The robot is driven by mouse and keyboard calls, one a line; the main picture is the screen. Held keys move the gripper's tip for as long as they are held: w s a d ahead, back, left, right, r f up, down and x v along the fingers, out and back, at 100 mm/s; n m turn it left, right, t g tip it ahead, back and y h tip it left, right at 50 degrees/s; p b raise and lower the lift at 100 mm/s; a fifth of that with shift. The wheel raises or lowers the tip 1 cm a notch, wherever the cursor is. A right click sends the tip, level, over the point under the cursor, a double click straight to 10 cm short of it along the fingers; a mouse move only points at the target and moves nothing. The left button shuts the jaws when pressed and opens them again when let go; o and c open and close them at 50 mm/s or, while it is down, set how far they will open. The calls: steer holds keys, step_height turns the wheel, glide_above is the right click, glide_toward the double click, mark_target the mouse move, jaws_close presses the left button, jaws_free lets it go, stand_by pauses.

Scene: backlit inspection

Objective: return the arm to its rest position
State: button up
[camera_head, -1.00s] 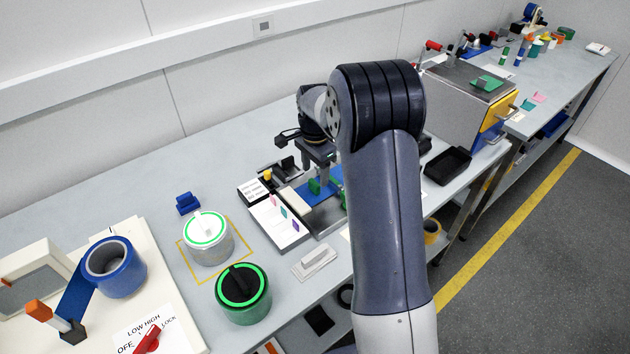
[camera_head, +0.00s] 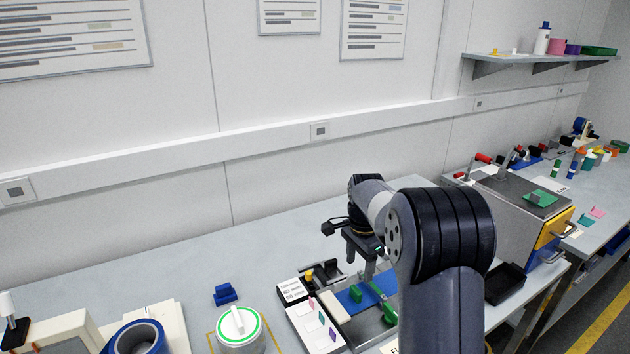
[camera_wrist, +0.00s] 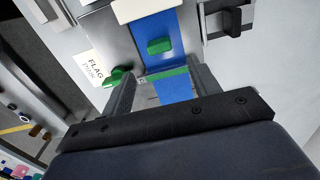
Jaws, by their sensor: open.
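My gripper (camera_head: 368,262) hangs from my bent arm over the middle of the bench, above a tray-like fixture (camera_head: 346,328) with a blue strip (camera_head: 352,298). In the wrist view my gripper (camera_wrist: 162,88) has its two fingers wide apart, with nothing held between them. Beyond the fingertips lie the blue strip, which carries a green block (camera_wrist: 159,46), and a green knob (camera_wrist: 117,76) on the fixture's metal edge. My forearm hides part of the fixture's right side in the head view.
A white-lidded jar with a green ring (camera_head: 238,326) and a blue block (camera_head: 225,294) stand to the left. A blue tape roll (camera_head: 138,340) is at lower left. A black tray (camera_head: 505,283) and a metal box (camera_head: 515,210) are to the right. The rear left bench is clear.

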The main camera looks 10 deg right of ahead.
mark_target(357, 289)
step_height(357, 289, down, 9)
steer(key=shift+a+f+p, duration=0.1)
steer(key=shift+f+p, duration=0.1)
steer(key=shift+p, duration=0.45)
steer(key=shift+s+a+r, duration=0.15)
steer(key=shift+s+a, duration=0.05)
steer(key=shift+a, duration=0.3)
steer(key=shift+s+a, duration=0.3)
steer(key=shift+a, duration=0.3)
steer(key=shift+d, duration=0.1)
